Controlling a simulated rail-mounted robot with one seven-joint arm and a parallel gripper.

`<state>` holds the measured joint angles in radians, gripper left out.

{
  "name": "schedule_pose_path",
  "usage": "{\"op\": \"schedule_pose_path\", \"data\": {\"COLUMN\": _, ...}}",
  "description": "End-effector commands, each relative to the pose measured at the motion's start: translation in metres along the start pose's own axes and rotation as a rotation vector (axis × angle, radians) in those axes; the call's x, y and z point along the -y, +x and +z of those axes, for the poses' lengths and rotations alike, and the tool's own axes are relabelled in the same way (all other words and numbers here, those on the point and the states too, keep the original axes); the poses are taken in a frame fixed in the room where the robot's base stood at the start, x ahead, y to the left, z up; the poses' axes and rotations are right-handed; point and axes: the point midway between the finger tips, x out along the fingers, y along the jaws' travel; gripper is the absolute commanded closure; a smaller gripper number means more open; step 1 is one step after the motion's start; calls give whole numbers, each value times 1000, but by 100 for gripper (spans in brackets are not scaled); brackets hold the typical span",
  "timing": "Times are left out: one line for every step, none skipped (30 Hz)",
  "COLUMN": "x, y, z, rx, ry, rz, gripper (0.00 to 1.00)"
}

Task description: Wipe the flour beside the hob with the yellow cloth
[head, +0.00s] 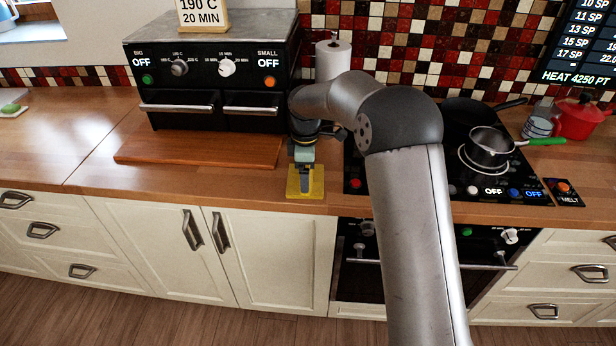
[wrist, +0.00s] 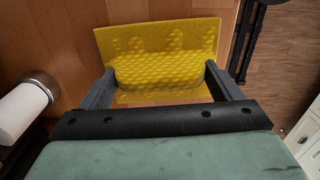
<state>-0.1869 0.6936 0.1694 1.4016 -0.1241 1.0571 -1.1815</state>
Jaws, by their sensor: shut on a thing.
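The yellow cloth (head: 292,187) lies on the wooden counter near its front edge, just left of the black hob (head: 357,187). My gripper (head: 305,177) points down over it and is shut on the cloth's raised middle part. In the wrist view the two fingers of my gripper (wrist: 160,72) stand on either side of the bumpy middle of the yellow cloth (wrist: 157,36), and its flat part spreads out beyond them. I see no flour in either view; any under the cloth or behind my arm is hidden.
A black double oven (head: 207,80) stands behind a wooden board (head: 198,151) to the left. A paper roll (head: 333,62) stands at the back; it also shows in the wrist view (wrist: 20,108). A saucepan (head: 489,150) with a green handle sits on the hob.

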Motion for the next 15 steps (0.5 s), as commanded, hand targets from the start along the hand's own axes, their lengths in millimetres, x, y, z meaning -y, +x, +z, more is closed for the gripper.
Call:
{"op": "schedule_pose_path", "data": {"x": 0, "y": 0, "z": 0, "rx": 0, "ry": 0, "rz": 0, "gripper": 38}}
{"op": "schedule_pose_path", "data": {"x": 0, "y": 0, "z": 0, "rx": 0, "ry": 0, "rz": 0, "gripper": 38}}
{"op": "schedule_pose_path", "data": {"x": 0, "y": -1, "z": 0, "rx": 0, "ry": 0, "rz": 1, "gripper": 38}}
{"op": "schedule_pose_path", "data": {"x": 0, "y": -2, "z": 0, "rx": 0, "ry": 0, "rz": 1, "gripper": 38}}
{"op": "schedule_pose_path", "data": {"x": 0, "y": -3, "z": 0, "rx": 0, "ry": 0, "rz": 1, "gripper": 38}}
{"op": "schedule_pose_path", "data": {"x": 0, "y": -5, "z": 0, "rx": 0, "ry": 0, "rz": 1, "gripper": 38}}
{"op": "schedule_pose_path", "data": {"x": 0, "y": -6, "z": 0, "rx": 0, "ry": 0, "rz": 1, "gripper": 38}}
{"op": "schedule_pose_path", "data": {"x": 0, "y": -8, "z": 0, "rx": 0, "ry": 0, "rz": 1, "gripper": 38}}
{"op": "schedule_pose_path", "data": {"x": 0, "y": -11, "z": 0, "rx": -1, "ry": 0, "rz": 1, "gripper": 38}}
{"op": "schedule_pose_path", "data": {"x": 0, "y": -13, "z": 0, "rx": -1, "ry": 0, "rz": 1, "gripper": 38}}
{"op": "schedule_pose_path", "data": {"x": 0, "y": -15, "z": 0, "rx": -1, "ry": 0, "rz": 1, "gripper": 38}}
{"op": "schedule_pose_path", "data": {"x": 0, "y": -17, "z": 0, "rx": -1, "ry": 0, "rz": 1, "gripper": 38}}
{"op": "schedule_pose_path", "data": {"x": 0, "y": -19, "z": 0, "rx": -1, "ry": 0, "rz": 1, "gripper": 38}}
{"op": "schedule_pose_path", "data": {"x": 0, "y": -21, "z": 0, "rx": 0, "ry": 0, "rz": 1, "gripper": 38}}
{"op": "schedule_pose_path", "data": {"x": 0, "y": -23, "z": 0, "rx": 0, "ry": 0, "rz": 1, "gripper": 38}}
